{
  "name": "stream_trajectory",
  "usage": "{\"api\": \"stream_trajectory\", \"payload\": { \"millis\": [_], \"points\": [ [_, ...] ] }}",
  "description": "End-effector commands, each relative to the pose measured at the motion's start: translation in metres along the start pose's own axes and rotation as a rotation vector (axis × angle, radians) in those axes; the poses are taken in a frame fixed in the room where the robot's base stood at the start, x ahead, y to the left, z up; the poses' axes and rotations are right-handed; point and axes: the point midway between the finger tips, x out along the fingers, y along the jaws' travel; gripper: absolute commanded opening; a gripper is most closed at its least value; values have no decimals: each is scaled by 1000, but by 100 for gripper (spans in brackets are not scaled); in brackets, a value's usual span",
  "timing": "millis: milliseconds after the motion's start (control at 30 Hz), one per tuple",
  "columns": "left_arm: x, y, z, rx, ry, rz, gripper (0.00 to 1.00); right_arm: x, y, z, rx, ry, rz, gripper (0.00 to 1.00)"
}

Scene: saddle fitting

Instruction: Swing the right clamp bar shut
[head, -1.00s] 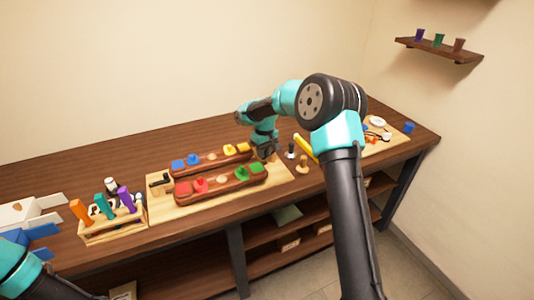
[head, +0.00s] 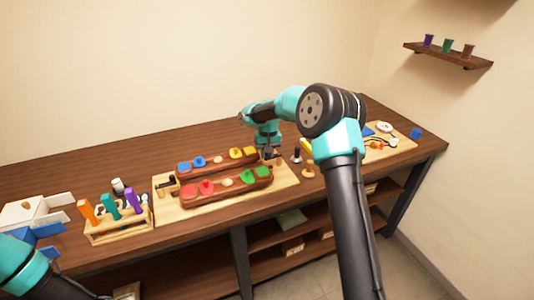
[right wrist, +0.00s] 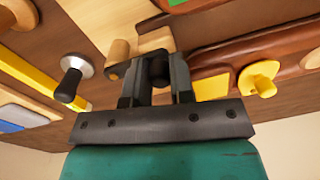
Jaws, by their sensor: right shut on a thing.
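The pale wooden baseboard (head: 287,176) carries two dark red-brown rails with coloured blocks, a front rail (head: 235,189) and a rear rail (head: 220,161). My right gripper (head: 269,155) is at the board's right end. In the right wrist view the right gripper (right wrist: 158,80) is shut on the black knob (right wrist: 160,70) of the right clamp bar. The fingers hide most of the knob, and pale wood (right wrist: 150,42) shows just behind it. A round wooden post (right wrist: 118,52) stands beside the fingers. The bar's exact angle is hard to tell. My left gripper is out of view.
The left clamp (head: 167,185) with a black knob is at the board's left end. A tool rack (head: 120,228) stands further left. The table behind the rails is clear.

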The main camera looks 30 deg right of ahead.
Motion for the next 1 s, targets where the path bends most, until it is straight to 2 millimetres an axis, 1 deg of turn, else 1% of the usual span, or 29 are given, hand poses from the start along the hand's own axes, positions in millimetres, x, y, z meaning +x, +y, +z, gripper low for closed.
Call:
{"api": "stream_trajectory", "payload": {
  "millis": [67, 100, 333, 367, 600, 733, 867, 1000],
  "points": [
    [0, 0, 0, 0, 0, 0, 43, 0, -1, -1, -1, 4, -1, 0],
    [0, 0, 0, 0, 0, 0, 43, 0, -1, -1, -1, 4, -1, 24],
    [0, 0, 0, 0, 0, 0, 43, 0, 0, -1, -1, 3, -1, 46],
    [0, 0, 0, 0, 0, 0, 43, 0, 0, -1, -1, 3, -1, 47],
    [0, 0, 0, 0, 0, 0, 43, -1, 0, -1, -1, 2, 0, 47],
    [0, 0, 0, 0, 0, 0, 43, -7, 0, -1, -1, 3, 0, 47],
    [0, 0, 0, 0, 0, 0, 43, -21, 0, -1, -1, 6, -1, 47],
    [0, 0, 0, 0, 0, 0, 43, -45, 0, -1, -1, 6, 0, 47]
  ]
}}
